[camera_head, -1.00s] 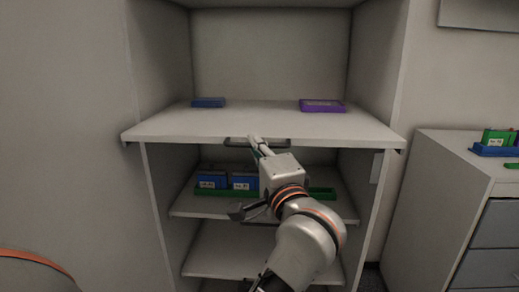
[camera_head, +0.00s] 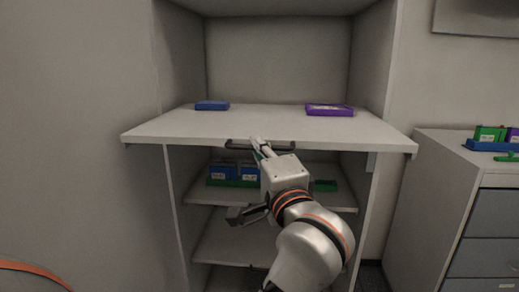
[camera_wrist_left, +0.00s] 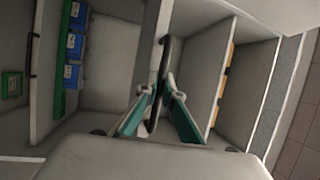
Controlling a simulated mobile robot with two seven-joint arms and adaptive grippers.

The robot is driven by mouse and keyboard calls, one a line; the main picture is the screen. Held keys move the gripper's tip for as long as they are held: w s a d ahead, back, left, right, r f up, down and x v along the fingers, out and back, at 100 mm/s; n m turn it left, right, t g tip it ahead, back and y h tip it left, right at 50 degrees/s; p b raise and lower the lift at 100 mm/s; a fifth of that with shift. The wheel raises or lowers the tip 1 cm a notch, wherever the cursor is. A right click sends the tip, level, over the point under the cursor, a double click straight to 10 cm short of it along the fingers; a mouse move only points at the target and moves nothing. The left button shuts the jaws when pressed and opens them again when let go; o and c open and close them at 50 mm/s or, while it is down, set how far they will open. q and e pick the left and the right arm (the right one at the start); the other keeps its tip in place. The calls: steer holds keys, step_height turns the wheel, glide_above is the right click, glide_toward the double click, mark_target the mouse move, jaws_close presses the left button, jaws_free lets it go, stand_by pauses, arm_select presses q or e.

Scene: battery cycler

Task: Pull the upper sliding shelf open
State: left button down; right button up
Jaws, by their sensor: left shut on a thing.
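The upper sliding shelf (camera_head: 262,121) is a light grey board that juts forward out of the cabinet, past its side walls. A dark bar handle (camera_head: 285,147) runs under its front edge. My left gripper (camera_head: 257,143) reaches up from below and is shut on this handle. In the left wrist view the two teal-sided fingers (camera_wrist_left: 160,88) close on the dark handle (camera_wrist_left: 165,55). My right gripper is not in view.
A blue box (camera_head: 212,105) and a purple tray (camera_head: 330,110) rest on the upper shelf. A lower shelf (camera_head: 205,192) holds blue battery boxes (camera_head: 222,171) in a green tray. A drawer cabinet (camera_head: 440,185) stands at the right.

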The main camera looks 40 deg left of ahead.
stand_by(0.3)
arm_select(q)
steer(key=c, duration=2.4)
jaws_free()
steer(key=shift+c, duration=0.2)
